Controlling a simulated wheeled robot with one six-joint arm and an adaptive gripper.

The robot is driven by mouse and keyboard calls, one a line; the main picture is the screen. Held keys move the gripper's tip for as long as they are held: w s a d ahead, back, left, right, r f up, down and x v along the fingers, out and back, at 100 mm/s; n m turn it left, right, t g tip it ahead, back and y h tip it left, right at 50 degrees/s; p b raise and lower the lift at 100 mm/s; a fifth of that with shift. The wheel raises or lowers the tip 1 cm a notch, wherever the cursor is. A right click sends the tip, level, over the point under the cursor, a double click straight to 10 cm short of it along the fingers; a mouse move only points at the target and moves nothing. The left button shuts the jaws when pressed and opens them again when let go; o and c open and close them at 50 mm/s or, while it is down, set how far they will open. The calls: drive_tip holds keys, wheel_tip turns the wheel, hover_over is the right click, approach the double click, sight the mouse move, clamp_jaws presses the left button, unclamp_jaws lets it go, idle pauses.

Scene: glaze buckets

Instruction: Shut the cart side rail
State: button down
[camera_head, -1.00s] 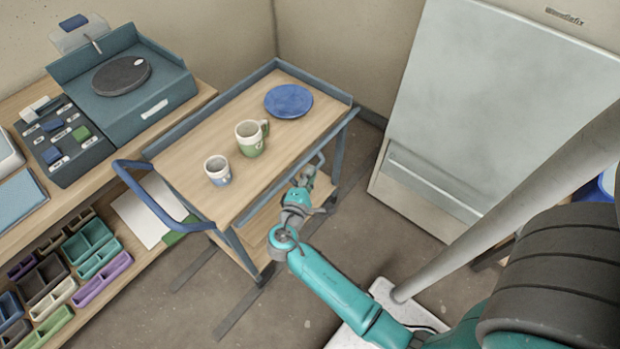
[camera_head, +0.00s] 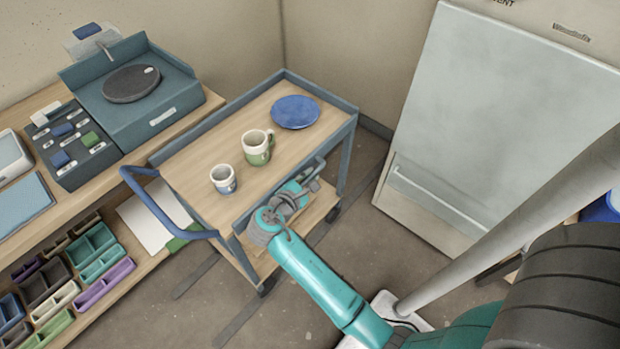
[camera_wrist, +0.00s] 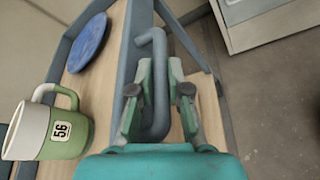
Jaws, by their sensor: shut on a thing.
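The cart (camera_head: 215,150) has a wooden top with a raised blue-grey rim at the back. Its side rail handle, a bent blue-grey bar (camera_wrist: 159,100), stands between my fingers in the wrist view. My gripper (camera_head: 303,187) is at the cart's right long side, near top height, and is shut on this handle; it also shows in the wrist view (camera_wrist: 158,88). In the head view my arm hides part of the side rail. I cannot tell the rail's exact angle.
On the cart top are a blue plate (camera_head: 295,112), a green and white mug (camera_head: 257,147) and a small cup (camera_head: 223,180). A workbench (camera_head: 110,165) stands left, a large grey cabinet (camera_head: 490,110) right. Bare floor lies between cart and cabinet.

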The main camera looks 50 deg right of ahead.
idle(0.4)
drive_tip(key=c, duration=1.4)
unclamp_jaws()
drive_tip(key=v, duration=1.2)
